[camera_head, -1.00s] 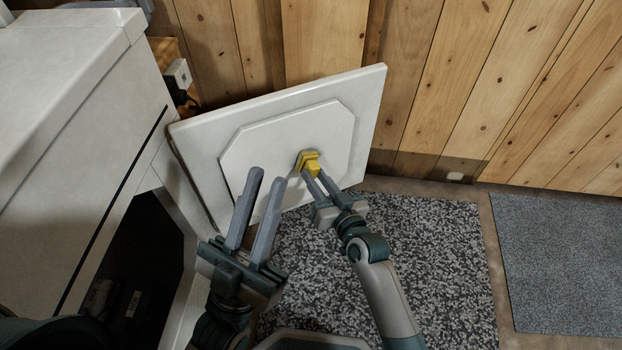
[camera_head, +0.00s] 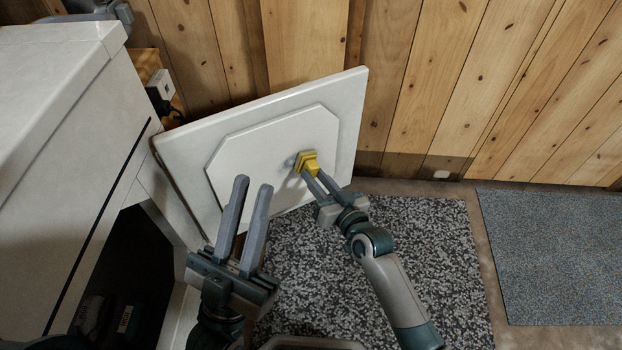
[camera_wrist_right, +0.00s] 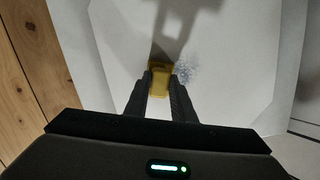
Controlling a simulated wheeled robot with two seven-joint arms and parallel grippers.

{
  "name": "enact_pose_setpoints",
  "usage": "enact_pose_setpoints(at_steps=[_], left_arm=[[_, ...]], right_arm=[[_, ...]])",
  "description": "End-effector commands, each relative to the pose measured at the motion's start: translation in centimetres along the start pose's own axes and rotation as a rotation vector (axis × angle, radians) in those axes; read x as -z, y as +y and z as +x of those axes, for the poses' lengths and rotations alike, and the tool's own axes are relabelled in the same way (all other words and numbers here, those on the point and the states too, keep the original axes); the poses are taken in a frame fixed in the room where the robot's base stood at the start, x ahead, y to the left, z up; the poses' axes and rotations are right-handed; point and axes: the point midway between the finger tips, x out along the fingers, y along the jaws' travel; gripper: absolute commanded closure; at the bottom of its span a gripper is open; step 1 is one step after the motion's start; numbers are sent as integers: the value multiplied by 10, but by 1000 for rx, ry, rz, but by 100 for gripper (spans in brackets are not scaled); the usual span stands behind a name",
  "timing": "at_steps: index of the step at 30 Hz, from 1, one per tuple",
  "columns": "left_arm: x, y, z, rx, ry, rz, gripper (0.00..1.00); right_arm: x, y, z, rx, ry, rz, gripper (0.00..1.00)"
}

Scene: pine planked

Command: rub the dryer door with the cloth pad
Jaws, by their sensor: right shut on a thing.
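The white dryer door (camera_head: 265,130) stands open, with a raised eight-sided inner panel. My right gripper (camera_head: 310,178) is shut on the yellow cloth pad (camera_head: 308,161), which is at the right part of the inner panel. In the right wrist view the pad (camera_wrist_right: 160,80) sits between the fingertips, against or very close to the door; contact cannot be told for sure. A faint bluish-grey speckled mark (camera_wrist_right: 187,72) shows on the panel just right of the pad. My left gripper (camera_head: 254,185) is open and empty in front of the door's lower part.
The white dryer body (camera_head: 60,110) stands at the left, its dark opening (camera_head: 125,265) below. A plank wall (camera_head: 430,80) is behind the door. A speckled rug (camera_head: 420,250) and a grey mat (camera_head: 555,250) lie on the floor at right.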

Motion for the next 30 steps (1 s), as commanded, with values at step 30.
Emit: enact_pose_setpoints(at_steps=[30], left_arm=[[-2, 0, -2, 0, 0, 0, 80]], right_arm=[[0, 20, 3, 0, 1, 0, 100]])
